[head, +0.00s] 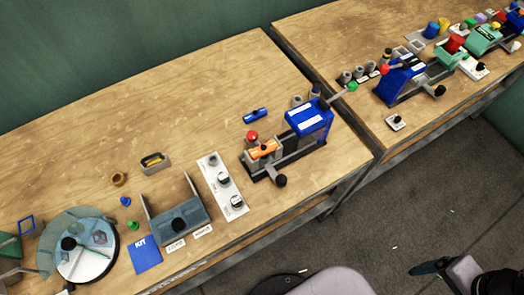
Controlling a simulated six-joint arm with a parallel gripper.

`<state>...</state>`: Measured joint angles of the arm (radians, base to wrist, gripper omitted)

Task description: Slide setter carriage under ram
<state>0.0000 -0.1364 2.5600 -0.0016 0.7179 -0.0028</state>
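A blue press (309,118) stands on the near table, over the far right end of a dark rail. A grey carriage with an orange part (264,149) and a red ball knob (252,135) sits at the rail's left end, apart from the blue press head. A black knob (280,181) sticks out at the rail's front. The ram inside the press is hidden by its blue housing. What seems to be my gripper (428,268) is a dark shape at the bottom right, over the floor, far from the carriage. Its fingers cannot be made out.
A white panel with knobs (222,186) stands left of the rail, and a blue part (255,116) lies behind it. A grey fixture (177,213) is further left. A lever with a green ball (352,87) reaches over the table gap. More presses (400,78) stand right.

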